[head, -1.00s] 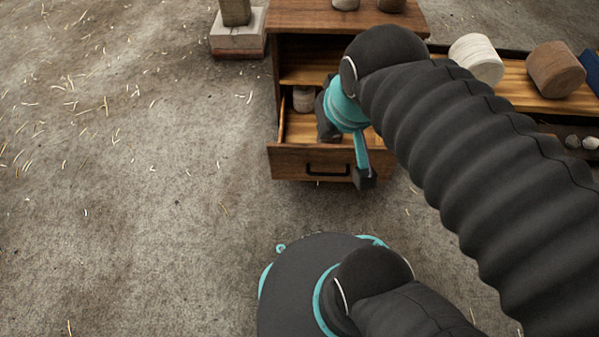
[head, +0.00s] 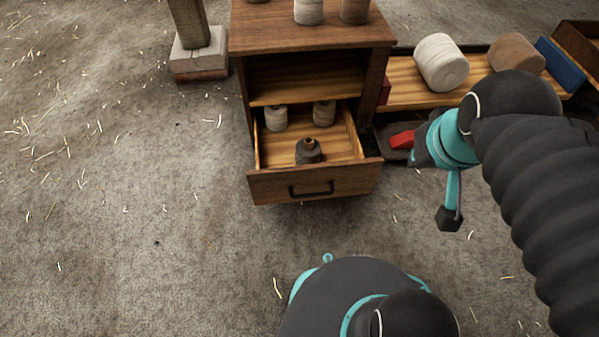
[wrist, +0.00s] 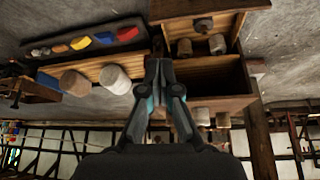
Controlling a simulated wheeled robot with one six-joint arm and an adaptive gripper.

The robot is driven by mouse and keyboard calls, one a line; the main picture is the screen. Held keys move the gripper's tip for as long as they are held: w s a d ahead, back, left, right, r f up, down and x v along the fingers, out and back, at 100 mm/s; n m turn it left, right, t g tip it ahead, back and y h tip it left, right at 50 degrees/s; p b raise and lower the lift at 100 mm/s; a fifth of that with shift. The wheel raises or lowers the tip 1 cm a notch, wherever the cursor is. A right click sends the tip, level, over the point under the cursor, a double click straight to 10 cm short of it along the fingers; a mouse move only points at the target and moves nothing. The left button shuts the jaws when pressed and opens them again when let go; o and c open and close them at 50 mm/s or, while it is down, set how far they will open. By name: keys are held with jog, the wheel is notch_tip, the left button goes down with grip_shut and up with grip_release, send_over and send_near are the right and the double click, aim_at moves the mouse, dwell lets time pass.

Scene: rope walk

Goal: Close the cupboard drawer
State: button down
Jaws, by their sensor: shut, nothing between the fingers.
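The wooden cupboard (head: 310,38) stands at the top middle of the head view. Its drawer (head: 268,188) is pulled open toward me, with a dark handle (head: 311,190) on its front. Inside are two pale spools (head: 276,118) and a dark bottle-like item (head: 308,151). My gripper (head: 417,151) is to the right of the drawer, apart from its front, and partly hidden by my wrist. In the wrist view my gripper (wrist: 166,64) is shut and empty. The open drawer (wrist: 205,7) shows there upside down, at the top right.
A low wooden bench (head: 405,95) to the right of the cupboard bears a white roll (head: 440,62) and a brown roll (head: 515,53). A tray (wrist: 88,40) with coloured items lies beside it. A post on a block (head: 198,55) stands left.

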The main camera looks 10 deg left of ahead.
jog(key=w+a+f+n+g+h+p, duration=0.2)
jog(key=w+a+f+n+h, duration=0.3)
jog(key=a+f+n, duration=0.5)
jog(key=w+a+f+n+g+h+p, duration=0.15)
jog(key=w+a+f+n+h, duration=0.4)
jog(key=n, duration=0.85)
jog(key=s+a+f+n+t+p, duration=0.1)
jog(key=s+a+f+n+t, duration=0.3)
jog(key=a+f+n+t, duration=0.55)
jog(key=s+a+f+n+t+p, duration=0.1)
jog(key=s+a+f+n+t, duration=0.3)
jog(key=a+f+n, duration=0.55)
jog(key=n, duration=0.4)
send_near(284, 173)
jog(key=shift+y, duration=0.45)
jog(key=x, duration=0.3)
jog(key=d+x, duration=0.1)
jog(key=x, duration=0.1)
jog(key=shift+s+d+r, duration=0.1)
jog(key=shift+s+r, duration=0.05)
jog(key=shift+r, duration=0.2)
jog(key=shift+w+p, duration=0.3)
jog(key=shift+w, duration=0.25)
